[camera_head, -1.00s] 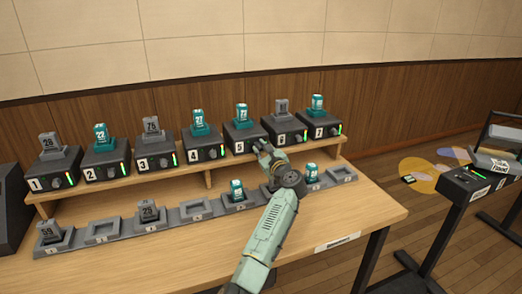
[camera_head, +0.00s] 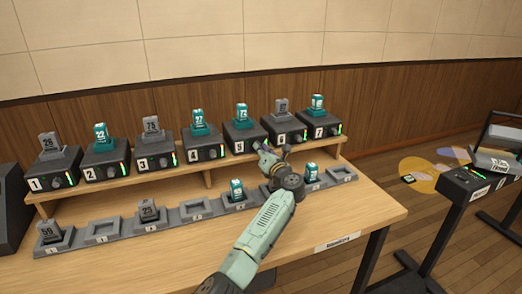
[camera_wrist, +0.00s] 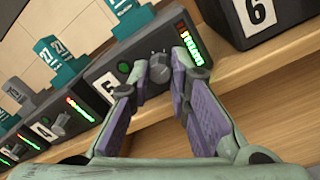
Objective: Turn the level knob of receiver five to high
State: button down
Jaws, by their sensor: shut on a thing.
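Receiver five (camera_head: 243,138) is a dark box with a teal pack on top, on the raised shelf in the head view. In the wrist view its front (camera_wrist: 108,86) shows a partly covered number label and a green button. Its grey level knob (camera_wrist: 158,68) sits between my fingertips; the knob's pointer angle is hard to read. My gripper (camera_wrist: 157,74) is shut on the knob, one purple-padded finger on each side. In the head view my gripper (camera_head: 262,152) is at receiver five's front right, and the knob is hidden there.
A light bar (camera_wrist: 190,45) beside the knob is mostly green. Receiver six (camera_head: 284,130) stands close on the right, receiver four (camera_head: 204,146) on the left. Below the shelf runs a row of charging cradles (camera_head: 103,231), some holding packs.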

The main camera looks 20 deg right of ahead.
jog(key=m, duration=1.1)
jog(key=shift+a+m+h, duration=0.1)
jog(key=shift+m+h, duration=0.2)
jog(key=shift+f, duration=0.1)
dwell(0.3)
jog(key=c, duration=1.5)
grip_release()
jog(key=shift+o, duration=0.2)
jog(key=s, duration=0.8)
jog(key=shift+f, duration=0.15)
